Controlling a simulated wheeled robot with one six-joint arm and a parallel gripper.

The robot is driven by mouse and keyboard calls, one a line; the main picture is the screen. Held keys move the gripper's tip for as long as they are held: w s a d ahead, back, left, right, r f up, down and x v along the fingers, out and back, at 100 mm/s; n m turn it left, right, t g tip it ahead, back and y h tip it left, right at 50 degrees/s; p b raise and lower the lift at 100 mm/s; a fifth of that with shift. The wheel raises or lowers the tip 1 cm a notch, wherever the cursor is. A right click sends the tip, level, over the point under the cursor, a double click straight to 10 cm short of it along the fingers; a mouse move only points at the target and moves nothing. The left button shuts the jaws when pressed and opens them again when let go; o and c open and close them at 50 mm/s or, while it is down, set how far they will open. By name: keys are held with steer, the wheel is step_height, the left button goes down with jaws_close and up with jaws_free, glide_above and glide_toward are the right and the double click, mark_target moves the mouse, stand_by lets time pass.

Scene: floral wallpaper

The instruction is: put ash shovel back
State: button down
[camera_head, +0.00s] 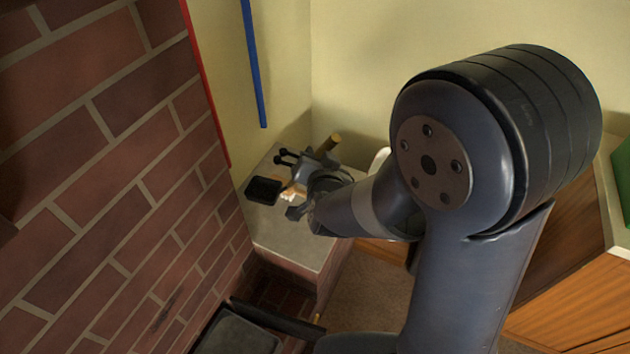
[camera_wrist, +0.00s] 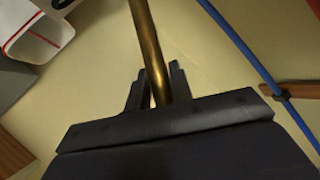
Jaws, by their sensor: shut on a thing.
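The ash shovel has a black square pan (camera_head: 263,190) and a brass-coloured handle (camera_head: 331,142). In the head view it is tilted, with the pan at lower left and the handle end at upper right. My gripper (camera_head: 304,184) is shut on its shaft between them, above the stone ledge. In the wrist view the brass shaft (camera_wrist: 148,45) runs up from between the fingers of my gripper (camera_wrist: 157,92). Black knobbed ends (camera_head: 286,156) show just behind the gripper; whether they belong to a tool stand I cannot tell. My arm hides part of the ledge.
The pale stone ledge (camera_head: 285,235) lies beneath, against a brick wall (camera_head: 110,140) at left. A blue pole (camera_head: 254,65) is on the yellow wall behind. A wooden cabinet (camera_head: 570,300) stands at right. A white container (camera_wrist: 38,32) shows at upper left in the wrist view.

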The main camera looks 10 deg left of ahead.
steer(key=shift+w+f+b, duration=0.15)
steer(key=shift+f+b, duration=0.45)
steer(key=shift+f, duration=0.3)
step_height(320, 180, down, 14)
steer(key=b, duration=1.2)
steer(key=shift+f+b, duration=0.55)
steer(key=shift+b, duration=0.05)
steer(key=c, duration=1.2)
jaws_free()
steer(key=shift+o, duration=0.6)
steer(key=o, duration=0.5)
steer(key=shift+s, duration=0.2)
